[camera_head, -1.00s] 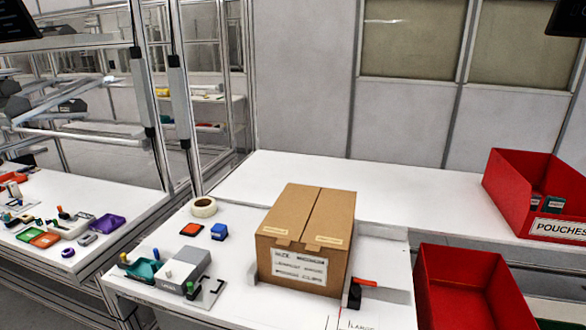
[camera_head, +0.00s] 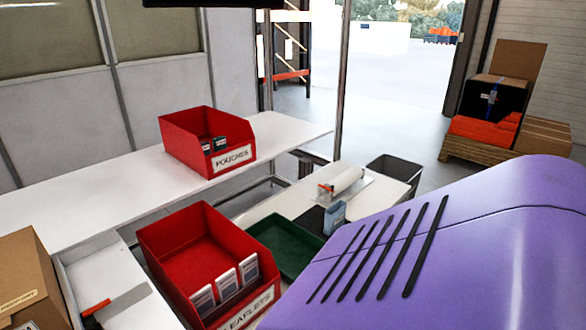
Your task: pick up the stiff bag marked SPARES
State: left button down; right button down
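I see no stiff bag marked SPARES in the head view. A red bin labelled POUCHES (camera_head: 182,139) stands on the white rear shelf and holds a few small dark packs (camera_head: 214,145). A red bin labelled LEAFLETS (camera_head: 168,242) stands in front of it with several white-and-grey leaflets (camera_head: 224,284). Neither gripper is in view.
A large purple rounded body with black slots (camera_head: 470,262) fills the right foreground and hides what lies behind it. A cardboard box (camera_head: 30,265) stands at the left edge. A green tray (camera_head: 283,252), a blue-grey item (camera_head: 334,217) and a grey bin (camera_head: 392,170) are mid-view.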

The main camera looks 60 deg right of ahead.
aim_at(335, 215)
jog(key=z, duration=2.35)
jog(key=i+l+u, duration=0.3)
jog(key=i+l, duration=0.45)
jog(key=i, duration=0.2)
jog(key=i+l+u, duration=0.3)
jog(key=i+l, duration=0.75)
jog(key=l, duration=0.15)
jog(key=i+l, duration=0.2)
jog(key=i+l+u, duration=0.1)
jog(key=l, duration=0.3)
